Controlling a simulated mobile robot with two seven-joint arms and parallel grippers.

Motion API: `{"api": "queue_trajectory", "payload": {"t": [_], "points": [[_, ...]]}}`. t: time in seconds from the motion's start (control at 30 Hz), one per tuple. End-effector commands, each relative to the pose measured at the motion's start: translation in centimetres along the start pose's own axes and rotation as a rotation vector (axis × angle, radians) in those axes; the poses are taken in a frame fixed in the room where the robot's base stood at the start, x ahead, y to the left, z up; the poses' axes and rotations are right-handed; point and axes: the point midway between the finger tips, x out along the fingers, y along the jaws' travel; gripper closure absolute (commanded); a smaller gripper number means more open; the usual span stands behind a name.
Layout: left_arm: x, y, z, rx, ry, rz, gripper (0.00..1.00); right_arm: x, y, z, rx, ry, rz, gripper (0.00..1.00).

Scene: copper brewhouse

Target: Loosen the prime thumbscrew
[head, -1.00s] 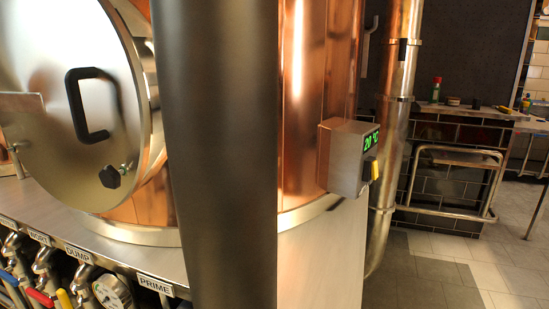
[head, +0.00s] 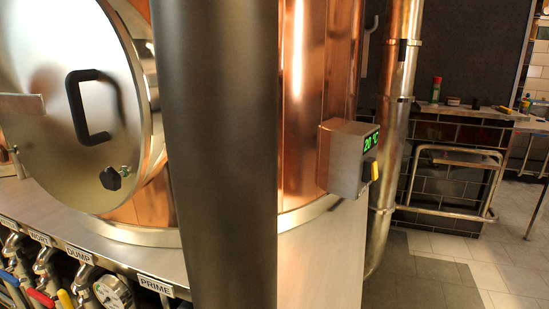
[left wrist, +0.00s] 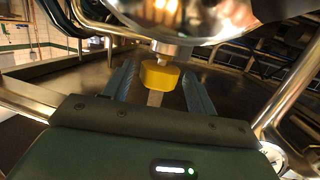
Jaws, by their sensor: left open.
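A yellow faceted knob (left wrist: 161,75), which looks like the thumbscrew, sits on a metal stem under a shiny rounded metal part in the left wrist view. My left gripper (left wrist: 159,84) is open, with one finger on each side of the knob. A gap shows between the knob and each finger. In the head view the PRIME label (head: 155,286) is on the front edge of the steel deck. What lies below this label is largely cut off by the frame. Neither gripper shows in the head view.
Several valves with coloured handles (head: 38,297) and a round gauge (head: 112,292) line the deck's front. A round steel hatch (head: 70,110) with a black handle stands above. A control box (head: 345,155) reading 20 °C is on the copper vessel (head: 318,90). Floor is clear at right.

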Motion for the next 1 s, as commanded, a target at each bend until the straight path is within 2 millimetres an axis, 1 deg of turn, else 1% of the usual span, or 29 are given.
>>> {"api": "queue_trajectory", "payload": {"t": [0.4,0.6,0.73,1.0], "points": [[-4.0,0.0,-0.3,-0.001,-0.002,0.000,0.43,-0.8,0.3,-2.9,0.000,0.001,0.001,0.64],[-5.6,0.0,-0.2,-0.001,-0.001,0.000,0.43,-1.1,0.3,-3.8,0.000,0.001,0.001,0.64],[-6.0,0.0,0.0,-0.001,-0.001,0.000,0.43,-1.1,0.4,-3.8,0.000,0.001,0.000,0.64],[-6.0,0.0,0.0,-0.001,0.000,0.000,0.43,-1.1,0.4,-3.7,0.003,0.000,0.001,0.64]]}}
